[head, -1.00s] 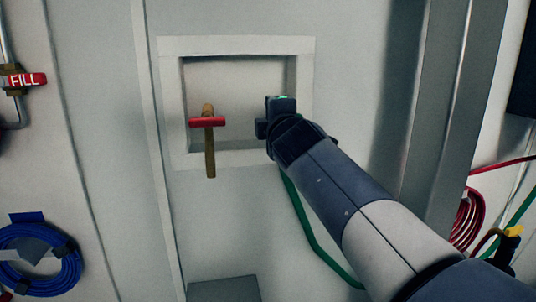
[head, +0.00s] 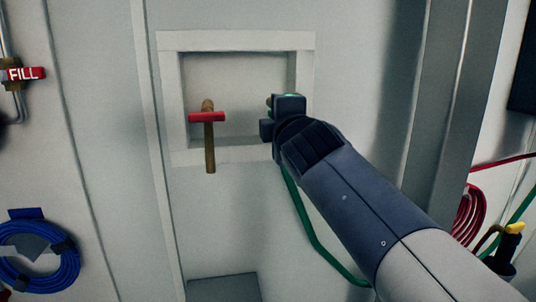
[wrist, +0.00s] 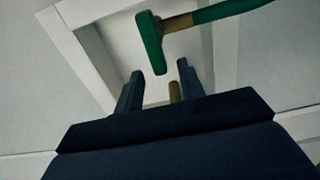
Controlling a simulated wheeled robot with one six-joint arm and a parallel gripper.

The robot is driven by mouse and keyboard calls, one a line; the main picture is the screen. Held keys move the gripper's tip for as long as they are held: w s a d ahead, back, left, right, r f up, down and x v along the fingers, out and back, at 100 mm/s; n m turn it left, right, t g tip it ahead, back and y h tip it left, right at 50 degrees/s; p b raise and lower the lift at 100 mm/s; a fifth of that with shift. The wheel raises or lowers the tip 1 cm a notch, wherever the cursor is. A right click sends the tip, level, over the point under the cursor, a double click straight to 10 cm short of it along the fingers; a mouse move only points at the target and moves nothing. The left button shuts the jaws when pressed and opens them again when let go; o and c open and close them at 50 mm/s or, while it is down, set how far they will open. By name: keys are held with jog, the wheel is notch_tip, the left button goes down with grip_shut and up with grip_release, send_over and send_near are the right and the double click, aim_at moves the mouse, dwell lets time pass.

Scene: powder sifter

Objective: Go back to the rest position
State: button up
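My gripper (head: 270,118) is at the right side of a white-framed wall recess (head: 236,42). In the wrist view its two dark fingers (wrist: 159,88) stand apart, with no object visibly clamped between them. A green bar-shaped handle (wrist: 150,42) with a brass-coloured stem shows beyond the fingertips. In the head view the gripper mostly hides that green handle. A small brass-coloured piece (wrist: 174,92) shows between the fingers in the wrist view; whether it touches them I cannot tell. A red T-shaped handle (head: 207,117) on a brass-coloured stem is left of the gripper, apart from it.
A green hose (head: 305,225) runs down the wall below my gripper. A grey box (head: 224,287) is at the bottom. A blue coil (head: 65,268) and a red FILL valve (head: 25,74) are at left. A grey column (head: 445,110) and red coil (head: 468,215) are at right.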

jog(key=s+d+b, duration=0.1)
jog(key=s, duration=0.5)
jog(key=w+a+r+m+p, duration=0.1)
jog(key=w+m, duration=0.4)
jog(key=w, duration=0.6)
jog(key=shift+w+a, duration=0.2)
jog(key=shift+a, duration=0.2)
jog(key=shift+r, duration=0.1)
